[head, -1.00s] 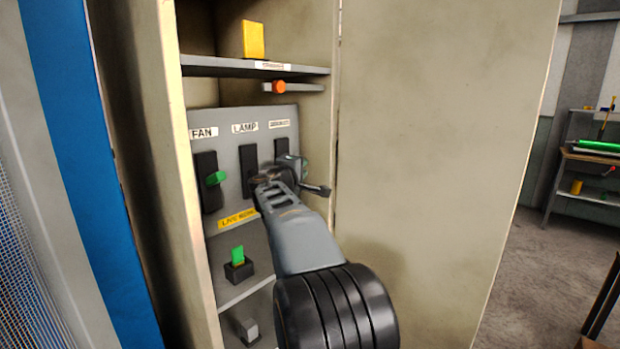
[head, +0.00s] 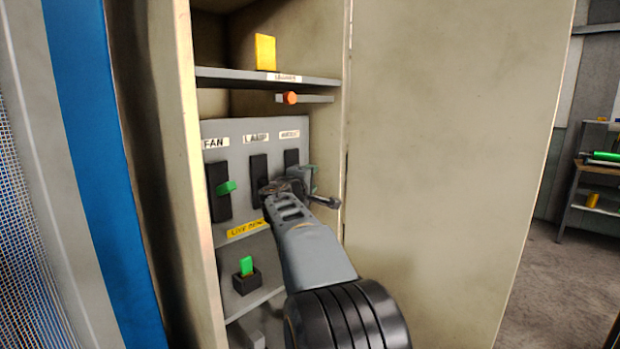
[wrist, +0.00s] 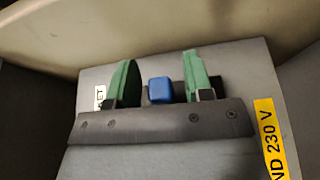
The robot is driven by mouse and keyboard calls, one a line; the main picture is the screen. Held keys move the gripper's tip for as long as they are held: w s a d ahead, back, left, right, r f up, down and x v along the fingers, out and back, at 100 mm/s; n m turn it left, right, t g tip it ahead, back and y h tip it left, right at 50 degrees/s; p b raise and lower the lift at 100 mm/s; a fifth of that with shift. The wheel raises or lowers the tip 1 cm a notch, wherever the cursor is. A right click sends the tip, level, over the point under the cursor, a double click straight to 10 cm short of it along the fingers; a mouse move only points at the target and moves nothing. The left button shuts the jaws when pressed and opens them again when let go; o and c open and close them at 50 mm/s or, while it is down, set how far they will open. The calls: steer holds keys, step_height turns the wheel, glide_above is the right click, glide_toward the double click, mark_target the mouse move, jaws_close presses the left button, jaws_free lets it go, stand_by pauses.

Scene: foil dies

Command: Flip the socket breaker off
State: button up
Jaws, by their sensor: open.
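The socket breaker is the rightmost on the grey panel, under a small label (head: 289,134). Its black slot (head: 291,158) shows in the head view above my gripper (head: 290,188), which hides its lever there. In the wrist view a blue lever (wrist: 160,91) stands between the two green fingers of my gripper (wrist: 160,60). The fingers are open, with a gap on each side of the lever. A partly seen label ending in "ET" (wrist: 100,97) lies beyond the left finger.
The fan breaker has a green lever (head: 226,188); the lamp breaker's slot (head: 259,178) is just left of my gripper. A yellow warning label (head: 248,228) is below. An orange button (head: 290,98) sits under the shelf (head: 235,77). The cabinet door (head: 450,150) stands at right.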

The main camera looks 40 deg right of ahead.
steer(key=shift+r, duration=0.6)
steer(key=o, duration=0.4)
steer(key=s+a+r+p, duration=0.2)
steer(key=s+r, duration=0.1)
steer(key=r, duration=0.5)
steer(key=shift+s, duration=0.35)
steer(key=s+a, duration=0.1)
steer(key=s+a+r, duration=0.1)
steer(key=s, duration=0.1)
steer(key=s+a+r, duration=0.1)
steer(key=shift+s+a+r, duration=0.25)
steer(key=shift+s+a, duration=0.15)
steer(key=c, duration=0.4)
steer(key=shift+s+a+r+b, duration=0.1)
steer(key=shift+s+a+r, duration=0.15)
steer(key=shift+s, duration=0.3)
steer(key=shift+s+a+r+b, duration=0.1)
steer(key=shift+s+a+r, duration=0.15)
steer(key=shift+s, duration=0.35)
steer(key=shift+s+a+r+b, duration=0.15)
steer(key=shift+s+a, duration=0.2)
steer(key=shift+s, duration=0.2)
